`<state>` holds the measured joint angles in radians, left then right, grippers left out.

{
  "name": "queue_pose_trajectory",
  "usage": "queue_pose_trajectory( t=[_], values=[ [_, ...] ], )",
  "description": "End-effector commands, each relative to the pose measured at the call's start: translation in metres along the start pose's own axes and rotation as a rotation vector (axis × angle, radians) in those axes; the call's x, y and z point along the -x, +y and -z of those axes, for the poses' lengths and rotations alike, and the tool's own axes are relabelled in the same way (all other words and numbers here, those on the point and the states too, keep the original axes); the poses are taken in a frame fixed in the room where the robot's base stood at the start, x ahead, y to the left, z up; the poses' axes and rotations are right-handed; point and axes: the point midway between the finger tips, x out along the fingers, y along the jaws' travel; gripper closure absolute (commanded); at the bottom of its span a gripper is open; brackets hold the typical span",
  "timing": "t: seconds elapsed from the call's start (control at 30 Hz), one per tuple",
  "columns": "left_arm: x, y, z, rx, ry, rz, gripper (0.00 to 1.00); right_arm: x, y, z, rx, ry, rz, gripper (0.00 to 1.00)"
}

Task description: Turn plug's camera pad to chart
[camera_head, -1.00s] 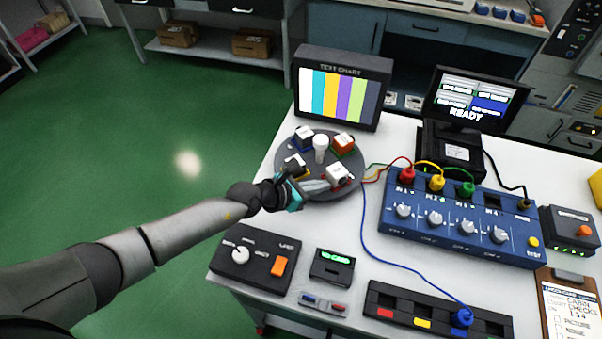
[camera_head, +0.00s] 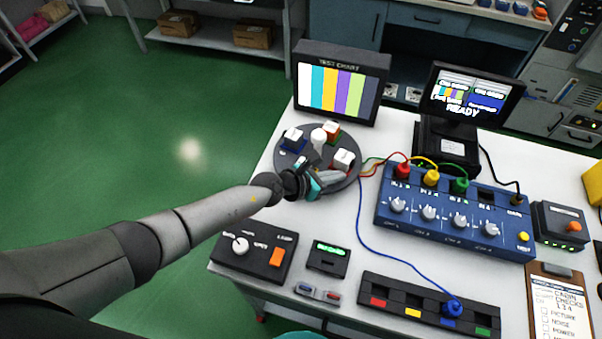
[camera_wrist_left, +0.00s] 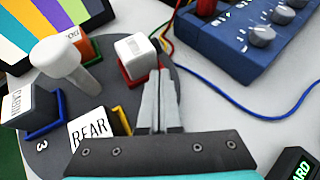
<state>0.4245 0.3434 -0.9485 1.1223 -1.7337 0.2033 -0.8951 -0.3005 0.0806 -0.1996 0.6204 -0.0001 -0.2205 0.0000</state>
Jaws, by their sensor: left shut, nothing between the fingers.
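The round grey turntable (camera_head: 288,165) carries small white camera cubes in coloured pads around a white centre post (camera_head: 318,138). The blue pad (camera_head: 292,145) with the CABIN cube (camera_wrist_left: 30,105) is at the left. An orange-green pad (camera_head: 332,133) is at the back, a red pad (camera_head: 343,162) at the right. The yellow pad with the REAR cube (camera_wrist_left: 90,133) is at the front. My left gripper (camera_head: 328,179) is shut and empty, its fingertips (camera_wrist_left: 160,90) between the REAR cube and the red pad; contact is unclear. The test chart (camera_head: 340,88) shows colour bars behind the turntable.
A blue plug (camera_head: 452,307) sits in the front dock (camera_head: 385,290). Red, yellow, green and black plugs stand in the blue box (camera_head: 450,238). A READY monitor (camera_head: 472,95) stands behind it. A teal sliver (camera_head: 300,335), perhaps my right gripper, shows at the bottom edge.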

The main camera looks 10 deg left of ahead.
Motion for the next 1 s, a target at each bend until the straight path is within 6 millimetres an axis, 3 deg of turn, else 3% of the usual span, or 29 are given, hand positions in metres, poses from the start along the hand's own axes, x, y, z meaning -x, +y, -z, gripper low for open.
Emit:
queue_pose_trajectory(
  t=[0.4, 1.0],
  values=[
    [-0.012, -0.002, -0.007, 0.0, -0.001, 0.001, 1.0, 0.0, 0.0, 0.001, 0.001, 0.001, 0.001, 0.5],
    [-0.016, -0.001, -0.009, 0.0, 0.0, 0.0, 1.0, 0.0, -0.001, 0.001, 0.001, 0.001, 0.001, 0.5]
  ],
)
